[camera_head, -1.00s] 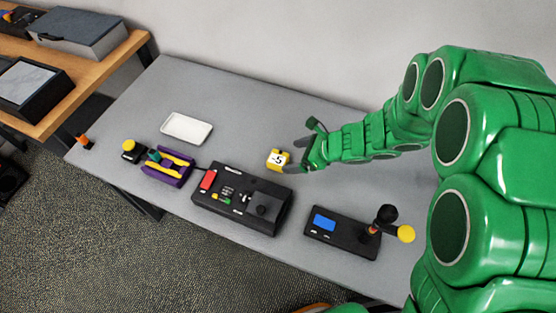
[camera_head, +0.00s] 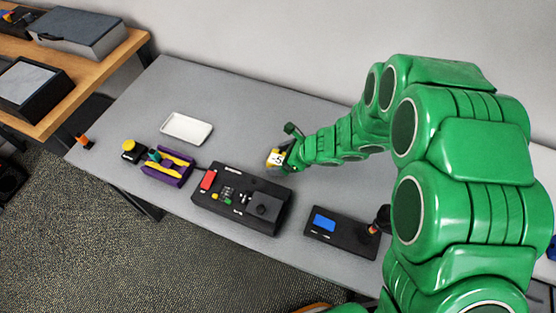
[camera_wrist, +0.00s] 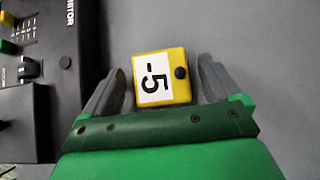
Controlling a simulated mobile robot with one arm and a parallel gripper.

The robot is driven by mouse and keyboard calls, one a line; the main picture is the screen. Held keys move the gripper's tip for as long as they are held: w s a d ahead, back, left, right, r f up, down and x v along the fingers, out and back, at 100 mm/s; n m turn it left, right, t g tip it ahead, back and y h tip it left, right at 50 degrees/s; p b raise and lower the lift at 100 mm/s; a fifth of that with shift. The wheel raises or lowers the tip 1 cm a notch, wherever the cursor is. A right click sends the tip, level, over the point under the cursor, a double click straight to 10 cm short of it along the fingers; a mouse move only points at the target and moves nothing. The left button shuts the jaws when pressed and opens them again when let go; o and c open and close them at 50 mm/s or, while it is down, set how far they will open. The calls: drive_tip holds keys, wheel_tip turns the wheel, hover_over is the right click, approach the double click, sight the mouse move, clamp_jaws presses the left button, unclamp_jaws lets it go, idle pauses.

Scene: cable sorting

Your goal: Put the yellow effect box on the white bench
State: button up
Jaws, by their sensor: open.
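The yellow effect box (camera_head: 274,157), with a white label reading "-5" and a black knob, sits on the grey table (camera_head: 240,115) behind the black console. My gripper (camera_head: 287,151) is open at the box and partly covers its right side. In the wrist view the box (camera_wrist: 162,77) lies between the two grey fingers of my gripper (camera_wrist: 161,68), with a small gap on each side. A pale surface (camera_head: 542,185) shows at the right edge behind my arm; I cannot tell whether it is the white bench.
The black console (camera_head: 240,198) is close in front of the box. A white tray (camera_head: 187,128), a purple and yellow device (camera_head: 168,167) and a black box with a blue screen (camera_head: 340,230) are on the grey table. A wooden table (camera_head: 60,90) stands at the left.

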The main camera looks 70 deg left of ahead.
drive_tip(key=shift+s+a+f, duration=0.2)
drive_tip(key=shift+a+f, duration=0.1)
drive_tip(key=c, duration=1.2)
drive_tip(key=shift+r, duration=0.55)
drive_tip(key=shift+c, duration=0.2)
wheel_tip(320, 180, up, 2)
drive_tip(key=shift+r, duration=0.15)
drive_tip(key=s+d+r, duration=0.3)
drive_tip(key=d+r, duration=0.6)
drive_tip(key=d, duration=0.4)
drive_tip(key=shift+d+r, duration=0.3)
